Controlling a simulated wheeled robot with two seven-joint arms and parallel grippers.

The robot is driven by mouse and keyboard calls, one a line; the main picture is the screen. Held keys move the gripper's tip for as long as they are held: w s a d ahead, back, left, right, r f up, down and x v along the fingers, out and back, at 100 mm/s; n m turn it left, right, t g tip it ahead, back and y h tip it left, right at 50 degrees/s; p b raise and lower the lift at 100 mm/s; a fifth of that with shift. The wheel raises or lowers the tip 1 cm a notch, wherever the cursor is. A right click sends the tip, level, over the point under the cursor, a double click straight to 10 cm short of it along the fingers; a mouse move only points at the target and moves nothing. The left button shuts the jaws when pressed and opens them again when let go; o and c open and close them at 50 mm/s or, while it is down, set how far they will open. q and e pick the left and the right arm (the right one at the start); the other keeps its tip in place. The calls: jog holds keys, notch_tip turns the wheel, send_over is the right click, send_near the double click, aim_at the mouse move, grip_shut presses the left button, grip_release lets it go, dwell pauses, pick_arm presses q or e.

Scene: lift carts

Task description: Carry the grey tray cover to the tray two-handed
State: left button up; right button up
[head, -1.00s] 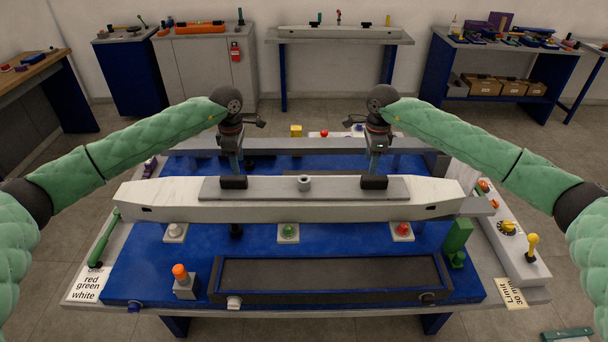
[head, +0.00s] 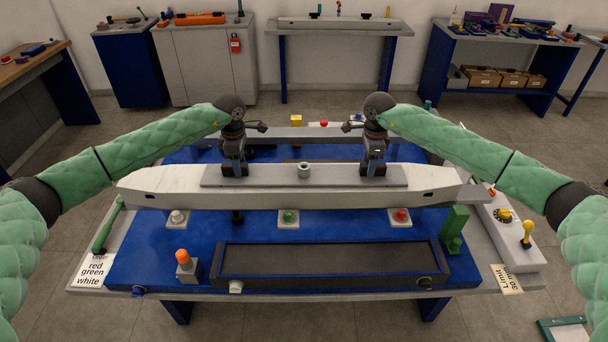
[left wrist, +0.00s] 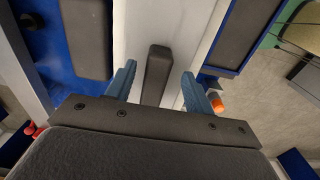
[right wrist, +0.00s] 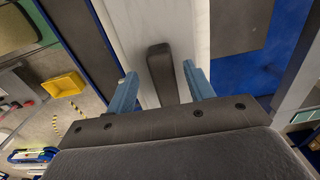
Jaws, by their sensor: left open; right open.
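The grey tray cover (head: 270,176) is a long flat plate with a round knob (head: 304,170) at its middle. It lies on a long whitish beam (head: 160,190). A dark handle stands near each end. My left gripper (head: 235,170) is open, its blue fingers on either side of the left handle (left wrist: 157,75), with gaps showing. My right gripper (head: 373,170) is open around the right handle (right wrist: 162,72) in the same way. In the head view the grippers hide the handles. The dark, long, shallow tray (head: 330,285) lies empty in front of the beam.
A blue-topped table carries everything. Several push buttons (head: 288,217) stand between beam and tray. An orange-topped post (head: 183,262) stands left of the tray, a green bracket (head: 454,228) to its right. A control box (head: 520,250) with a yellow lever lines the right edge.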

pick_arm(q)
jog(key=shift+w+f, duration=0.15)
jog(key=shift+f, duration=0.45)
jog(key=shift+w+f, duration=0.15)
jog(key=shift+f, duration=0.45)
pick_arm(e)
jog(key=shift+w+f, duration=0.15)
jog(key=shift+f, duration=0.45)
jog(key=shift+w+f, duration=0.15)
jog(key=shift+f, duration=0.45)
pick_arm(q)
jog(key=shift+s+r, duration=0.1)
pick_arm(e)
jog(key=shift+s+r, duration=0.1)
pick_arm(q)
jog(key=shift+s+r, duration=0.1)
jog(key=shift+c, duration=0.8)
pick_arm(e)
jog(key=shift+s+r, duration=0.1)
jog(key=shift+c, duration=0.8)
pick_arm(q)
grip_shut()
pick_arm(e)
grip_shut()
